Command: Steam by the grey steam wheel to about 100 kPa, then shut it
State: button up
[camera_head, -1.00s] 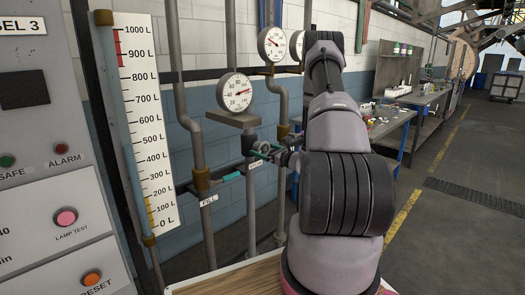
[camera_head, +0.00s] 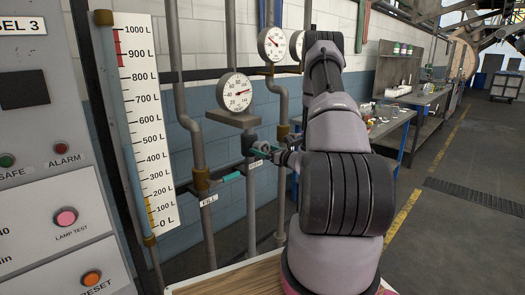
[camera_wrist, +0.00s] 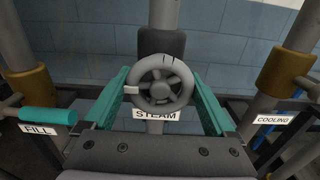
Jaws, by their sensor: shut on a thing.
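The grey steam wheel (camera_wrist: 160,83) is in the middle of the wrist view, on a vertical pipe above the STEAM label (camera_wrist: 155,114). It has a white mark on its left rim. My gripper (camera_wrist: 160,77) is shut on it, with one teal finger at each side of the rim. In the head view my gripper (camera_head: 262,150) is at the pipe, and my arm partly hides this spot. A round white gauge (camera_head: 235,92) stands just above, its red needle pointing right and slightly up. Its small figures are hard to read.
The teal FILL handle (camera_wrist: 48,115) is to the left, and the COOLING label (camera_wrist: 273,119) is to the right. A second gauge (camera_head: 272,43) is farther back. A litre scale (camera_head: 145,120) and a control panel (camera_head: 50,170) stand at the left. The right-hand floor is open.

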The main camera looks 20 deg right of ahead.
jog(key=m, duration=1.3)
jog(key=shift+d+m, duration=0.1)
jog(key=shift+m, duration=2.3)
jog(key=o, duration=1)
jog(key=shift+o, duration=0.2)
jog(key=shift+s, duration=0.1)
